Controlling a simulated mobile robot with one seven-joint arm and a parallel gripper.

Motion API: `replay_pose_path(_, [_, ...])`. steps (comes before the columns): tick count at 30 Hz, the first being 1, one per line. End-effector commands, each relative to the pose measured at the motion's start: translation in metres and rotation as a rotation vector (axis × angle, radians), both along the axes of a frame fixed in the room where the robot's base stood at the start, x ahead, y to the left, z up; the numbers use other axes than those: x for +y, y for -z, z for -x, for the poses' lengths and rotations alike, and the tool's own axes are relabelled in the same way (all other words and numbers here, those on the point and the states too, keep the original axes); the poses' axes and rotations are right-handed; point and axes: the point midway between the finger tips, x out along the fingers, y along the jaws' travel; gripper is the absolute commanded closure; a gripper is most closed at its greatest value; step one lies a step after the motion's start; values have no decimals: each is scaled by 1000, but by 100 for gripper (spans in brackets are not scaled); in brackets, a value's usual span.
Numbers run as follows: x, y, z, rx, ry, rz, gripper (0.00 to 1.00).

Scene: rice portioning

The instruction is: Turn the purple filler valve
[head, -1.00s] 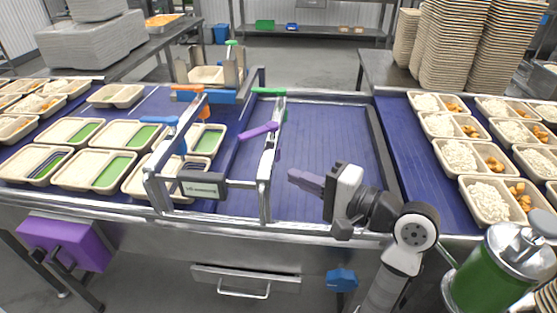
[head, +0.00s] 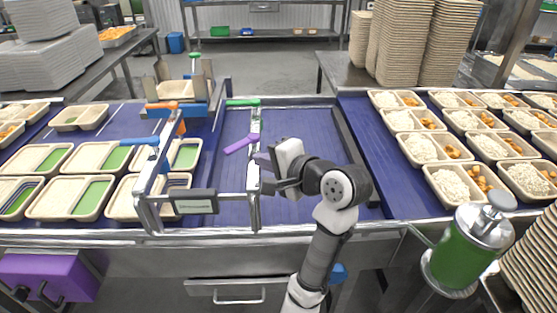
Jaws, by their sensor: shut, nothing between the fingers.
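The purple filler valve (head: 240,144) is a flat lever on the right post of the metal filler frame (head: 254,190). It sticks out to the left and slants down to its free end. My gripper (head: 262,161) is shut and empty, just right of that post and slightly below the valve's post end. Its fingers point left towards the post. In this view they overlap or nearly meet the post; I cannot tell whether they touch it or the valve.
Other levers on the frame are green (head: 243,102), orange (head: 166,105) and blue (head: 139,141). Trays (head: 68,197) stand on the left belt, and filled trays (head: 457,186) on the right. The middle belt (head: 310,135) is bare. A green canister (head: 462,255) stands at front right.

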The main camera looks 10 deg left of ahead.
Motion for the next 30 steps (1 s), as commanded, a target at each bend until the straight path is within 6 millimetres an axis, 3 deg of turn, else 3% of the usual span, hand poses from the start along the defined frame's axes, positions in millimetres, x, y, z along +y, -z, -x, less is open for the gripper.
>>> replay_pose_path(3, [20, 5, -12, 4, -4, 0, 100])
replay_pose_path(9, [42, 4, -26, 1, -2, 0, 100])
replay_pose_path(30, [53, 5, -34, -1, 7, -1, 100])
